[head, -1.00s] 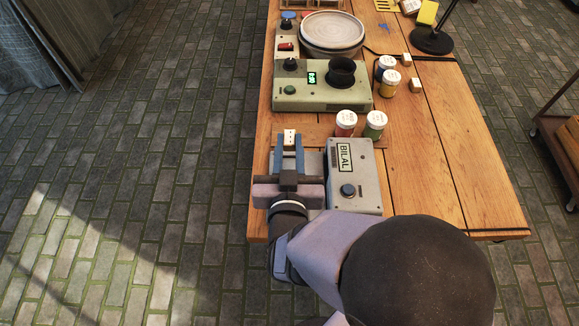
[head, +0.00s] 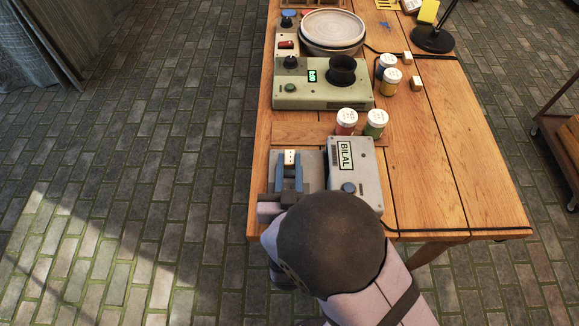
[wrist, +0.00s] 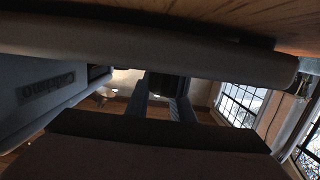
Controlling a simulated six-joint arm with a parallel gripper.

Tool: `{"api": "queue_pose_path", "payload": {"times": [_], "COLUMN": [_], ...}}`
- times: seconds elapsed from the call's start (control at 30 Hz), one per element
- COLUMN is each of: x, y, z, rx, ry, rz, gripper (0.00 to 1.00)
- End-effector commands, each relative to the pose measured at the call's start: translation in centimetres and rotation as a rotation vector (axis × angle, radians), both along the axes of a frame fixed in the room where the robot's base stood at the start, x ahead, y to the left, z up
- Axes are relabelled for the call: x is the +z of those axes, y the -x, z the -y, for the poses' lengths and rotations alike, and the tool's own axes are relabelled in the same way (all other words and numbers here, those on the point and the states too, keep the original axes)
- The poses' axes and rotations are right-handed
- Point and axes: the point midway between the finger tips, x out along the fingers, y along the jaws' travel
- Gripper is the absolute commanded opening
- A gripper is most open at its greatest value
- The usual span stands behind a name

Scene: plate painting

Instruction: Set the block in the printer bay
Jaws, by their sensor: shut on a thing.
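The block (head: 290,155) is small and cream-coloured, with dark marks on its top. My gripper (head: 290,163) is shut on it, with a blue finger on each side. The printer (head: 366,183) is a grey machine with a "BILAL" label and a round button, at the table's near end. Its bay (head: 313,165) appears as a flat grey part on the left, and the block is over its far part. I cannot tell whether the block touches it. The wrist view is dark; my fingers (wrist: 163,104) show there around a dark shape, and the bay is not clear.
Red-label (head: 347,121) and green (head: 376,122) paint jars stand just beyond the printer. A pale green machine (head: 310,98) with a dark cup is behind them. The right side of the table (head: 430,165) is mostly clear; its left edge is close to my gripper.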

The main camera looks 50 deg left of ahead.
Motion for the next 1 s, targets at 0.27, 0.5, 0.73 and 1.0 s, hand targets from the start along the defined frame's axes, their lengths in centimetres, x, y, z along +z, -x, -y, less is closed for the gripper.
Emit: {"api": "queue_pose_path", "payload": {"times": [0.27,0.5,0.73,1.0], "x": [-1.4,-1.5,-2.3,-3.1], "y": [0.0,0.0,0.0,0.0], "z": [0.0,0.0,0.0,0.2], "rx": [0.0,0.0,0.0,0.001], "ry": [-0.002,-0.001,0.001,0.012], "rz": [0.001,0.0,-0.001,-0.004], "gripper": [0.0,0.0,0.0,0.0]}}
